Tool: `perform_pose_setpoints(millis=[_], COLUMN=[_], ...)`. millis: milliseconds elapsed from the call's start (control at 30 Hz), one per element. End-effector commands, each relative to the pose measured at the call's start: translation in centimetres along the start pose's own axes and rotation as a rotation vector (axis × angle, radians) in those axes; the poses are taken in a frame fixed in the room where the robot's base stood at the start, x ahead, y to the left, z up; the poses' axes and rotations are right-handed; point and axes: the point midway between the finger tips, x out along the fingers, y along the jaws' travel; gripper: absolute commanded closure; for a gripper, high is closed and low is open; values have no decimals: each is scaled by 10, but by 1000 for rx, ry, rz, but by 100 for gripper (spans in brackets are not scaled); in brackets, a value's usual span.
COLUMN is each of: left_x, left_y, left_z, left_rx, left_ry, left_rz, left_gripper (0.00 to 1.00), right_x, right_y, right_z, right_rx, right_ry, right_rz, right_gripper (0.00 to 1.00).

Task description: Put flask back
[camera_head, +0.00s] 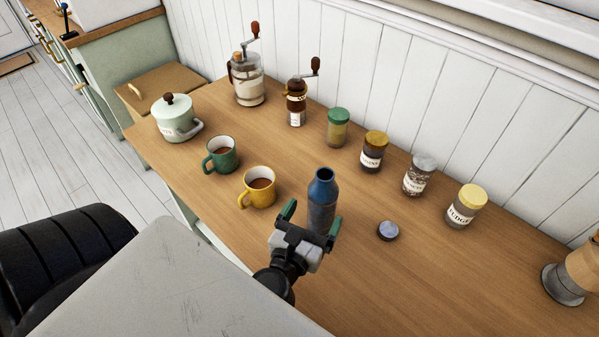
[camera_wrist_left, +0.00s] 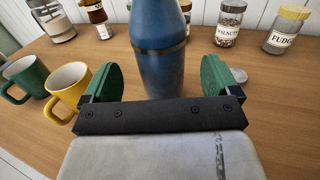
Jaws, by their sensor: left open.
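The blue flask (camera_head: 322,203) stands upright on the wooden counter (camera_head: 420,270), with its top open. A small round lid (camera_head: 388,231) lies on the counter to its right. My left gripper (camera_head: 311,219) is open, with one green-padded finger on each side of the flask's lower body. In the left wrist view the flask (camera_wrist_left: 160,55) stands between the two green pads, with a visible gap on each side. The flask's base is partly hidden behind the gripper's dark bar. My right gripper is not in view.
A yellow mug (camera_head: 259,188) and a green mug (camera_head: 221,155) stand left of the flask. Several jars, such as the fudge jar (camera_head: 466,206), line the wall side. A moka pot (camera_head: 573,275) stands at the far right. The counter's front right is clear.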

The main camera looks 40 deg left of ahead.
Motion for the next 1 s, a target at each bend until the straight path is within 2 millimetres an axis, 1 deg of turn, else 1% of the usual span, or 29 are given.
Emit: perform_pose_setpoints(millis=[33, 200, 300, 400, 533, 1000], left_x=[-13, -46, -60, -68, -71, -71], left_y=[0, 0, 0, 0, 0, 0], left_z=[-6, -5, -4, -2, 0, 0], left_rx=[-1, 0, 2, 1, 1, 1], left_ry=[4, 3, 2, 1, -1, -1], left_rz=[0, 1, 0, 0, 1, 1], left_gripper=[10, 10, 10, 10, 10, 10], right_x=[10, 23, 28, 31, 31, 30], right_y=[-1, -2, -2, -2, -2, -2], right_z=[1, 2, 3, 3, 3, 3], right_rx=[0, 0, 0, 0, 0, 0], right_ry=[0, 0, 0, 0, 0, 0], right_rz=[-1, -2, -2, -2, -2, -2], right_gripper=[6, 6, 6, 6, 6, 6])
